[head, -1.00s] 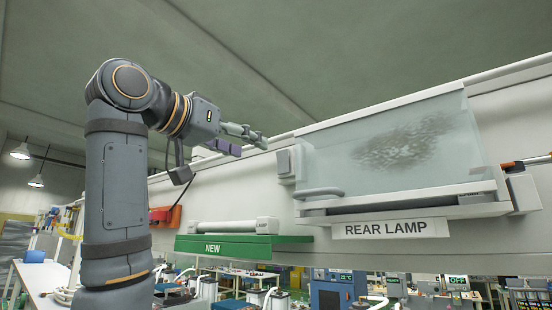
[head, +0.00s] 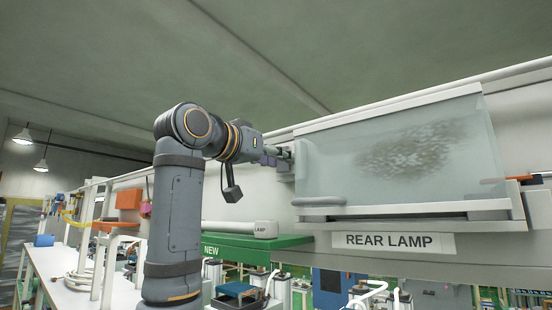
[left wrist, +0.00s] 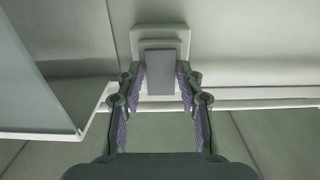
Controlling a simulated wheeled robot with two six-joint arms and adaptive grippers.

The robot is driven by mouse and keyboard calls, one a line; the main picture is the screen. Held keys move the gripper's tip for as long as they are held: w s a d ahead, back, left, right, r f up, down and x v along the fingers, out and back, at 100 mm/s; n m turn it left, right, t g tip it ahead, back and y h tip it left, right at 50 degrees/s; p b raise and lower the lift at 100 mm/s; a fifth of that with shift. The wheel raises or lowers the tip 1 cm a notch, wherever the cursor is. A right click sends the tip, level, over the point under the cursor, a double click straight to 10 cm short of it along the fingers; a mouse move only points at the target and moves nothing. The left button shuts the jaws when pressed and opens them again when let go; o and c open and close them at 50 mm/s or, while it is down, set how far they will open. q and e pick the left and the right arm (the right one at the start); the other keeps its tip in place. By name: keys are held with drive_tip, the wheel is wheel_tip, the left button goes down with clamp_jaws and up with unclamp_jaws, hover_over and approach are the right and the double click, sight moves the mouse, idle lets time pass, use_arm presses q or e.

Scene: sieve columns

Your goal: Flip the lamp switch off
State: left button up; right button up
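The lamp switch is a grey rocker (left wrist: 160,80) on a pale square plate; in the left wrist view it lies straight ahead. My left gripper (left wrist: 160,68) is open, with one finger on each side of the rocker. Narrow gaps seem to show between the fingers and the rocker; contact is hard to judge. In the head view the left gripper (head: 286,154) reaches the wall at the left end of the lamp housing and mostly hides the switch. The rear lamp's translucent cover (head: 335,160) has a dark speckled patch. My right gripper is out of view.
A "REAR LAMP" label (head: 393,243) is below the housing. A white tube marked LAMP (head: 235,228) lies on a green shelf (head: 255,241) marked NEW, below the left arm. The cover's edge is close beside the gripper. A workbench (head: 75,285) stands lower left.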

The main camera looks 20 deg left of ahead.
use_arm(q)
clamp_jaws()
drive_tip(key=shift+r+g+y, duration=0.25)
drive_tip(key=shift+g+y, duration=0.05)
drive_tip(key=shift+g, duration=0.5)
drive_tip(key=shift+r+g+y, duration=0.2)
drive_tip(key=shift+g+y, duration=0.1)
drive_tip(key=shift+g, duration=0.5)
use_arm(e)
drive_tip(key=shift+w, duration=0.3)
use_arm(q)
drive_tip(key=o, duration=0.5)
unclamp_jaws()
drive_tip(key=shift+s, duration=0.1)
